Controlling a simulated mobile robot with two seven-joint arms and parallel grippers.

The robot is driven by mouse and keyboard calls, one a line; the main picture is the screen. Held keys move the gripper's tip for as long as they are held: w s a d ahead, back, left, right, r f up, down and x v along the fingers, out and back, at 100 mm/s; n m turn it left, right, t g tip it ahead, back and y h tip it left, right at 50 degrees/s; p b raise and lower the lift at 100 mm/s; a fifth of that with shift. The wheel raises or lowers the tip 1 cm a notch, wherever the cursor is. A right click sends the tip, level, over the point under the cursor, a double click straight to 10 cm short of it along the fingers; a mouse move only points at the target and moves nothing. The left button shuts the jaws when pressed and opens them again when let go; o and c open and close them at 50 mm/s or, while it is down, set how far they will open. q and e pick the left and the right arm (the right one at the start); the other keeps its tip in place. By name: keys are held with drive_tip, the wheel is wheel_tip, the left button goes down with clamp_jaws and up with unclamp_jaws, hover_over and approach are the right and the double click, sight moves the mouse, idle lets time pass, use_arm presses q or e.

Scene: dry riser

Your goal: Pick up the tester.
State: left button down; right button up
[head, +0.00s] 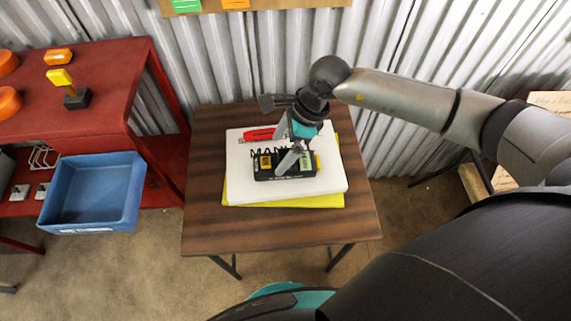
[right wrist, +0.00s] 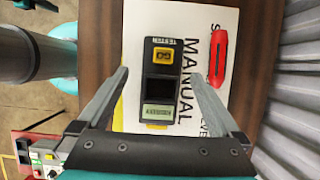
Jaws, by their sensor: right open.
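The tester (head: 268,174) is a black box with a yellow button and a pale display. It lies flat on a white manual on the small wooden table. In the right wrist view the tester (right wrist: 160,88) sits between my two fingers, with a gap on each side. My right gripper (head: 279,154) is open above the tester, and one finger hides part of it in the head view. The right gripper (right wrist: 158,74) holds nothing. My left gripper is not in view.
The white manual (head: 325,187) lies over a yellow sheet or folder (head: 290,202) on the wooden table (head: 215,232). A red tool (right wrist: 218,58) lies beside the tester. A corrugated wall (head: 230,60) stands behind. A red bench (head: 110,75) and blue bin (head: 92,190) are left.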

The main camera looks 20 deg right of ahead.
sight(270, 161)
drive_tip(key=x, duration=0.3)
drive_tip(key=b+x, duration=0.1)
drive_tip(key=x, duration=0.2)
drive_tip(key=shift+w+a+f, duration=0.2)
drive_tip(key=shift+w+f, duration=0.05)
drive_tip(key=shift+r, duration=0.1)
drive_tip(key=c, duration=1.5)
wheel_tip(270, 161, up, 20)
drive_tip(key=p, duration=0.3)
